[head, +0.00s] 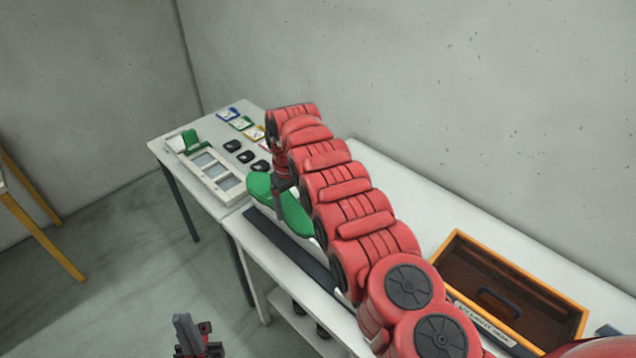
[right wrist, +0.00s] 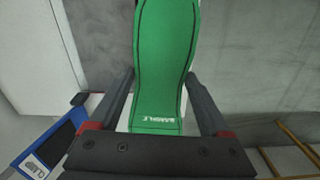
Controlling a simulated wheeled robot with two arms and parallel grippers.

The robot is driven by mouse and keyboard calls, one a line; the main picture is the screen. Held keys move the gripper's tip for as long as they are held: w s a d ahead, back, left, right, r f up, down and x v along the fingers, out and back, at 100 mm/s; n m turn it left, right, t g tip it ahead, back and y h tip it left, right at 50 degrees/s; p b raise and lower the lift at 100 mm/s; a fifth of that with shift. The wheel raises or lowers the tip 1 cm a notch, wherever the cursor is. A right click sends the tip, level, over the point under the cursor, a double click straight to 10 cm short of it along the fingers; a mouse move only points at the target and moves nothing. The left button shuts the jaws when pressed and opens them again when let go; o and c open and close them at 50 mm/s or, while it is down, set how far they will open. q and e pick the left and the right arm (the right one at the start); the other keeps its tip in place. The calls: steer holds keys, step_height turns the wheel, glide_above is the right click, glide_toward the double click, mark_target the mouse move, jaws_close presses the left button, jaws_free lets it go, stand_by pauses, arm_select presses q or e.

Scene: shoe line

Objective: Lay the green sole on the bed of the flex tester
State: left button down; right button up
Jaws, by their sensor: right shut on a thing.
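The green sole (head: 296,214) shows in the head view below my right gripper (head: 282,184), partly hidden by it and the red arm. In the right wrist view the sole (right wrist: 163,60) stretches away between the two dark fingers of my right gripper (right wrist: 163,100), with white lettering near its close end. The right gripper is shut on it, above the table's front-left part. My left gripper (head: 193,338) is low over the floor at the bottom of the head view, apart from everything; its opening is unclear. I cannot clearly make out the flex tester's bed.
A white tray (head: 232,196) with grey panels and a green piece (head: 191,140) stands on the far-left table. Several dark pads (head: 245,157) and coloured cards (head: 241,123) lie beside it. An orange-rimmed wooden box (head: 574,312) stands at right. A dark strip (head: 292,248) runs along the front edge.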

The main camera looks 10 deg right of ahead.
steer(key=shift+a, duration=0.15)
steer(key=shift+s+a+p, duration=0.2)
steer(key=shift+a+p, duration=0.2)
steer(key=shift+a, duration=0.15)
steer(key=shift+a+f+n, duration=0.15)
steer(key=shift+a+n, duration=0.1)
steer(key=shift+n, duration=0.05)
steer(key=shift+a, duration=0.1)
